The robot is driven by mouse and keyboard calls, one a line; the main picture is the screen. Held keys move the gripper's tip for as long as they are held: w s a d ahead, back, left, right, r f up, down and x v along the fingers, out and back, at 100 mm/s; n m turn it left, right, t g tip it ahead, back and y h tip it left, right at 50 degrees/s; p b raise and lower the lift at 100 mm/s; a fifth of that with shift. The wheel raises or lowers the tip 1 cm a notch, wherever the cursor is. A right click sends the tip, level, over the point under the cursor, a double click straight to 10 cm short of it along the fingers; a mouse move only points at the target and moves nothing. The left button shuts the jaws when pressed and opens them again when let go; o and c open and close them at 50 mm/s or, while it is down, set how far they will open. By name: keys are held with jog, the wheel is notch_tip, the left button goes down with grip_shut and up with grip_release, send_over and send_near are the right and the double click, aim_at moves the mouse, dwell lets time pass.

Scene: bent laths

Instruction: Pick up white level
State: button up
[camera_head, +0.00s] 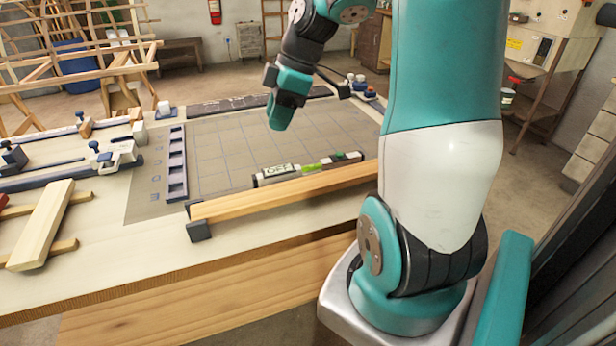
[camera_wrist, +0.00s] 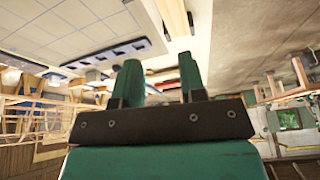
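The white level (camera_head: 308,168), pale with green patches and dark ends, lies on the gridded mat (camera_head: 215,140) just behind a long wooden bar. I cannot make it out in the wrist view. My gripper (camera_head: 281,118) hangs above the mat, beyond the level and apart from it. In the wrist view my gripper (camera_wrist: 158,68) shows two teal fingers spread apart with nothing between them.
The wooden bar (camera_head: 290,190) runs along the mat's front edge. A dark slotted rack (camera_head: 177,165) stands at the mat's left, also in the wrist view (camera_wrist: 108,53). Clamps (camera_head: 110,155) and a pale board (camera_head: 42,225) lie further left. The mat's middle is clear.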

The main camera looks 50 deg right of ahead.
jog(key=n+t, duration=0.1)
send_over(313, 167)
jog(key=s+d, duration=0.4)
jog(key=s, duration=0.1)
notch_tip(313, 167, down, 4)
jog(key=shift+h, duration=0.4)
jog(key=x, duration=1.1)
jog(key=shift+w+d+f, duration=0.1)
jog(key=shift+d+f, duration=0.05)
jog(key=shift+f, duration=0.25)
jog(key=shift+a+p+x, duration=0.15)
jog(key=shift+p+x, duration=0.05)
jog(key=shift+x, duration=1.1)
jog(key=shift+a+p+x, duration=0.15)
jog(key=shift+p+x, duration=0.05)
jog(key=shift+x, duration=1.1)
grip_shut()
